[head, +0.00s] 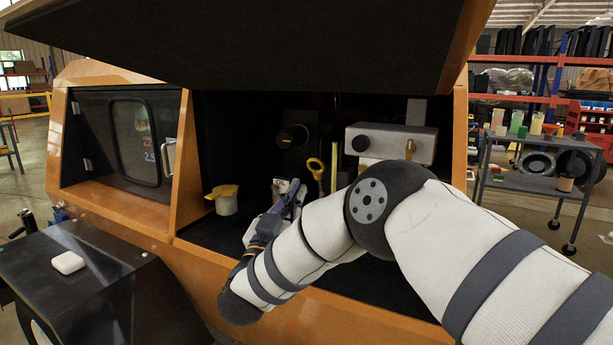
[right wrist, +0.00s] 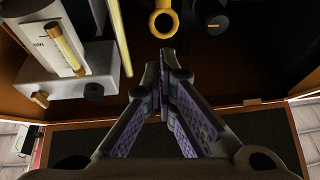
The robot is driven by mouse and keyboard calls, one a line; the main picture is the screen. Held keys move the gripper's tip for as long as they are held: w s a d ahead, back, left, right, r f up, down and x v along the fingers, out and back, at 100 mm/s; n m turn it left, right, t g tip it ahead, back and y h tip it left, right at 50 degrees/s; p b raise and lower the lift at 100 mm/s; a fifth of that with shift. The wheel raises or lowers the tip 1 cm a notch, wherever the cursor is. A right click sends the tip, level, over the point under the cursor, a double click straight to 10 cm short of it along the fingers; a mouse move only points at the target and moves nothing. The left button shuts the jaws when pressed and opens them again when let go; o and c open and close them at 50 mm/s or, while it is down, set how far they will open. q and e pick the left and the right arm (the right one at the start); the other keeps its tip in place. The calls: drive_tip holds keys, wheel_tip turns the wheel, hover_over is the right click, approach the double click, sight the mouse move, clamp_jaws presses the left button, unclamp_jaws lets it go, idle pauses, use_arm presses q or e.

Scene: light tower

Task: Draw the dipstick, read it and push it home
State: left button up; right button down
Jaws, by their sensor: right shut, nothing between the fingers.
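The dipstick's yellow ring handle (head: 316,165) stands upright inside the open orange engine bay. The ring also shows at the top of the right wrist view (right wrist: 163,22), where its shaft is out of sight. My right gripper (head: 294,194) is just left of and below the ring in the head view. In the right wrist view its purple-padded fingers (right wrist: 165,62) are closed together, empty, with the tips close below the ring in the picture and apart from it. My left gripper is not in view.
A yellow-capped filler neck (head: 226,203) stands left in the bay. A thin yellow rod (head: 334,165) and a grey metal box (head: 390,143) stand right of the ring. The raised hood (head: 260,45) hangs overhead. A wheeled cart (head: 535,183) is at right.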

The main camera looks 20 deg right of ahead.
wheel_tip(320, 180, up, 8)
drive_tip(key=s+a+f+p, duration=0.1)
drive_tip(key=s+a+p, duration=0.2)
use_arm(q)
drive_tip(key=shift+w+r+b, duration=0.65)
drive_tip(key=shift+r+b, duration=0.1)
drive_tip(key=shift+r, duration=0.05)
use_arm(e)
drive_tip(key=w+d+f, duration=0.1)
drive_tip(key=w+d, duration=0.7)
drive_tip(key=w, duration=0.1)
drive_tip(key=shift+d, duration=0.35)
drive_tip(key=shift+f, duration=0.15)
